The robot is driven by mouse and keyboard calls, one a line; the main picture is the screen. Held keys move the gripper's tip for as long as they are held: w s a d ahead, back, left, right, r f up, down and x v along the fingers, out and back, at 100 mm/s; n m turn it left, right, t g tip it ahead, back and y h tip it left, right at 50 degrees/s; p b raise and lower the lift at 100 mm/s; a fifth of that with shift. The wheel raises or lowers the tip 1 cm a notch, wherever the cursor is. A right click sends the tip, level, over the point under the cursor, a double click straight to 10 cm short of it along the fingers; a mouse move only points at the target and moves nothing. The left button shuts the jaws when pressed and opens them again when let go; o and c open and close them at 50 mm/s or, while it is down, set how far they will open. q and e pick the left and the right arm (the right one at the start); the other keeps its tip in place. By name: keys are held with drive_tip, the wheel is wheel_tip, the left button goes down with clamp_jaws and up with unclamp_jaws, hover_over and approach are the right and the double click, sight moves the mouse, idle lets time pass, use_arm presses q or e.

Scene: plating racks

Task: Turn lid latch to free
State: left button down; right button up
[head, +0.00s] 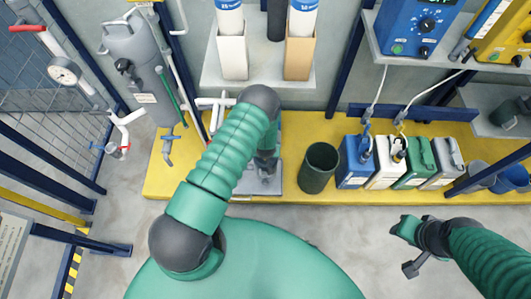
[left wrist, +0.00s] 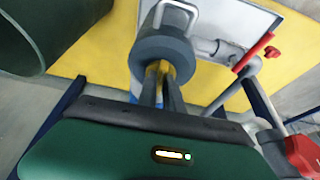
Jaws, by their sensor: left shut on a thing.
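My left gripper (left wrist: 163,80) is shut on a small part at the grey round fitting (left wrist: 163,52), which I take to be the lid latch. A yellowish strip shows between its fingers; the part's exact shape and angle are hidden. A pale loop handle (left wrist: 177,8) rises behind the fitting. In the head view my left arm covers most of this spot, and the gripper (head: 266,163) shows only in part above a grey plate (head: 245,185). My right gripper (head: 408,248) hangs above the floor at the right, away from the fitting; its finger gap is unclear.
A dark green bin (head: 319,168) stands close right of the plate, with several jugs (head: 384,160) beyond it. A red-handled pipe (left wrist: 255,52) lies close to the fitting. A grey tank (head: 138,62) stands at the left. The front floor is clear.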

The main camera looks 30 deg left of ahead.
use_arm(q)
drive_tip(key=shift+w, duration=0.15)
drive_tip(key=c, duration=1.5)
unclamp_jaws()
drive_tip(key=p+v, duration=0.5)
drive_tip(key=v, duration=1.2)
drive_tip(key=shift+f, duration=0.1)
